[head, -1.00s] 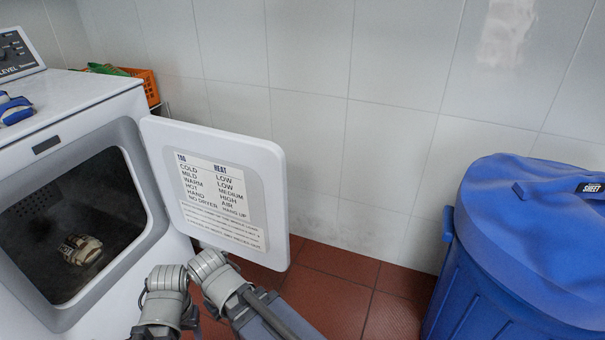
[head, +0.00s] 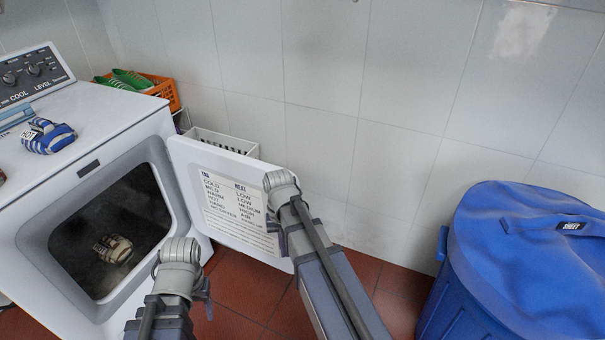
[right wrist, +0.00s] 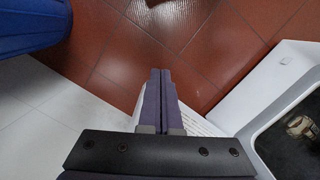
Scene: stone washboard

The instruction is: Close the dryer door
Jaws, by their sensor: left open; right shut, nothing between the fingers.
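The white dryer (head: 124,135) stands at the left with its front opening uncovered. Its door (head: 184,158) stands open to the right, with a printed label on its inner face. In the right wrist view the label side of the door (right wrist: 194,122) shows beside the fingers. My right gripper (head: 279,238) is over the door's outer part in the head view; its fingers (right wrist: 160,75) are shut and empty. Whether they touch the door cannot be told. My left gripper (head: 206,298) is open, low in front of the dryer opening's right side; its fingertips are mostly hidden.
A striped cloth item (head: 113,248) lies in the drum. A blue striped item (head: 48,137) sits on the dryer top. An orange basket (head: 164,91) and a white basket (head: 222,143) stand behind. A blue lidded bin (head: 520,260) is at right. Red floor is clear between.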

